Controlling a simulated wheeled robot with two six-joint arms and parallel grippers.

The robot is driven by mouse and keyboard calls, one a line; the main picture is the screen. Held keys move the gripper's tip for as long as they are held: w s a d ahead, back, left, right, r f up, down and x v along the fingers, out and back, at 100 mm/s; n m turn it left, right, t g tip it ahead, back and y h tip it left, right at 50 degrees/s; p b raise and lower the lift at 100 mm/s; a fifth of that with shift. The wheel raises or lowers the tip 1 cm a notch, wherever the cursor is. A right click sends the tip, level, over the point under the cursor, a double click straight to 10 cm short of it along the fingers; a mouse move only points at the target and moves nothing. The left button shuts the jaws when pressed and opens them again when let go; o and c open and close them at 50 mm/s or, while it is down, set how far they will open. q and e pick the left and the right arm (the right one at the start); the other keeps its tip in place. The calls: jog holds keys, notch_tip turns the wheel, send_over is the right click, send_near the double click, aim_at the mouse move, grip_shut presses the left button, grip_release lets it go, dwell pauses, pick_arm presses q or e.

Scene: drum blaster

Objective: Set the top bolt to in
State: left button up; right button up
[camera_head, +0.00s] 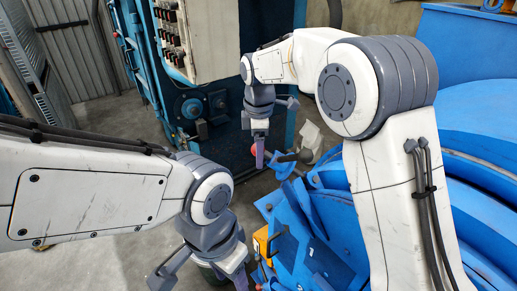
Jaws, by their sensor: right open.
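The blue drum machine (325,235) fills the lower right. A dark bar with a rounded end (293,157) sticks out at its upper left corner, close to a red ball-shaped knob (254,150). I cannot tell for sure which part is the top bolt. My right gripper (260,162) is open and points down beside the red knob and the bar; I cannot tell whether it touches them. My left gripper (205,282) is low at the bottom edge, left of the machine. Its tips are partly cut off and I cannot see whether it is open.
A yellow block with a dark handle (263,242) sits on the machine's left side, right of my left gripper. A blue and cream control cabinet (210,40) with knobs stands behind. Grey concrete floor (110,255) is clear at the lower left.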

grip_shut()
dwell(1.4)
